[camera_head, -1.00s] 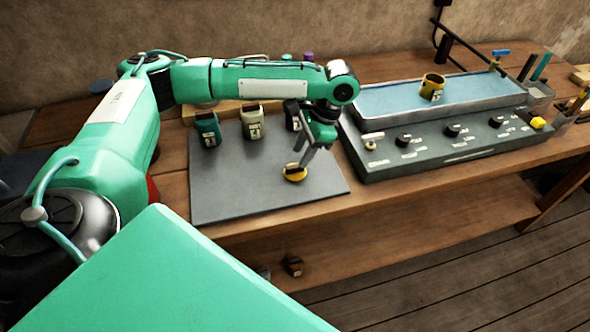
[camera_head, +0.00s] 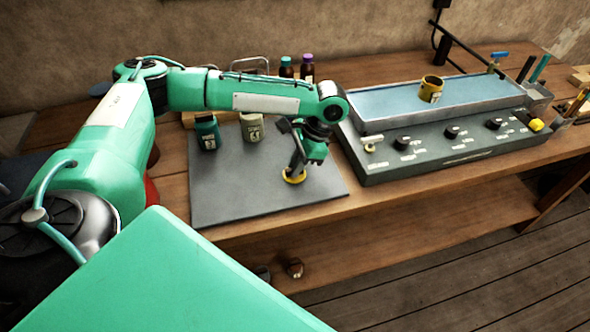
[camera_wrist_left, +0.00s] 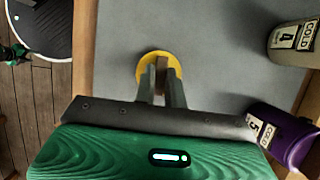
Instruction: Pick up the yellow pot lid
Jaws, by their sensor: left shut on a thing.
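The yellow pot lid (camera_head: 295,176) is a small round disc at the front right of the grey mat (camera_head: 225,200). It also shows in the left wrist view (camera_wrist_left: 146,72), with a brown knob between my fingers. My left gripper (camera_head: 296,172) points down over the lid, its fingers shut on the knob. It also shows in the left wrist view (camera_wrist_left: 160,85). The lid appears at mat level; I cannot tell whether it touches the mat. A yellow pot (camera_head: 431,88) stands on the blue-topped tray (camera_head: 390,100). My right gripper is not in view.
A green canister (camera_head: 207,132) and a pale one (camera_head: 252,127) stand on the mat's back. A purple canister (camera_wrist_left: 285,135) is close to my left gripper in the wrist view. The control panel (camera_head: 440,145) with knobs lies right of the mat. The mat's front left is clear.

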